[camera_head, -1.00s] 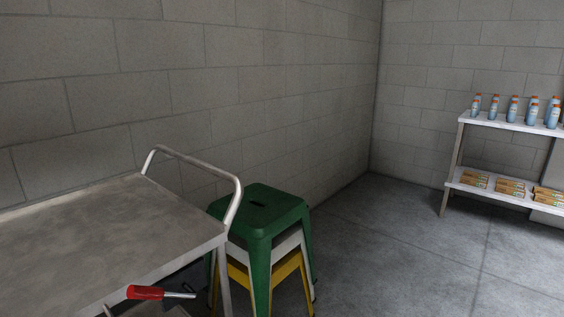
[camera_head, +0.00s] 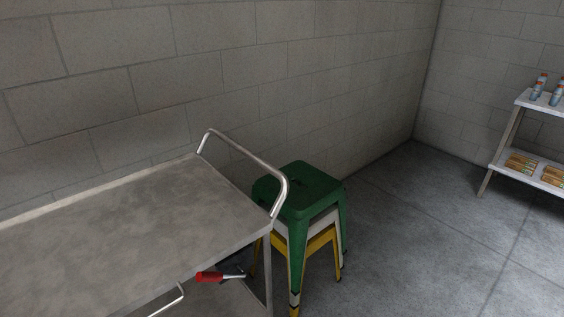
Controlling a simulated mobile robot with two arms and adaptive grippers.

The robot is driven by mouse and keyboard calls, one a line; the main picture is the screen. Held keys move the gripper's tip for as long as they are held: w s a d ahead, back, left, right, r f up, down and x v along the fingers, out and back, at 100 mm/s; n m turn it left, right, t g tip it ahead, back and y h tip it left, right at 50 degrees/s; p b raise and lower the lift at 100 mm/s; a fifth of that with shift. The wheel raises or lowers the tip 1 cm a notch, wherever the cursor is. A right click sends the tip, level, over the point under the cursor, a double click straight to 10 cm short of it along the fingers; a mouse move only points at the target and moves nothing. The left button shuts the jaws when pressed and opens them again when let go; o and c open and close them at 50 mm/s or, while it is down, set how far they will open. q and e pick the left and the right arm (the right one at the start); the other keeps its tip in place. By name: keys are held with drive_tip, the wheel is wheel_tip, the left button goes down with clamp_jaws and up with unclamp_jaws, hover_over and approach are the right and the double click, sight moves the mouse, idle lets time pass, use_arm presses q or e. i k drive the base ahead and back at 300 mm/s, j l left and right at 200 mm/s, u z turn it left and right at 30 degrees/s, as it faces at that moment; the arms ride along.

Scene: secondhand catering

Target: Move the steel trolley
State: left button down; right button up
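The steel trolley (camera_head: 120,235) fills the lower left of the head view, with a flat, bare, scuffed grey top. Its bent tubular push handle (camera_head: 247,160) rises at the right end of the top, beside the stool stack. A trolley leg goes down below the near right corner. A red-handled item with a metal shaft (camera_head: 210,276) shows just below the near edge of the top; I cannot tell what it rests on. A thin bent metal bar shows to its left. Neither of my grippers is in view.
Stacked stools, green (camera_head: 300,190) over white and yellow, stand close beside the trolley's handle end. A block wall (camera_head: 225,70) runs behind the trolley. A shelf rack (camera_head: 552,105) with bottles and packs stands at far right. Grey floor (camera_head: 410,235) between stools and rack is clear.

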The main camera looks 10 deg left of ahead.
sight(135, 244)
drive_tip(key=u, duration=1.5)
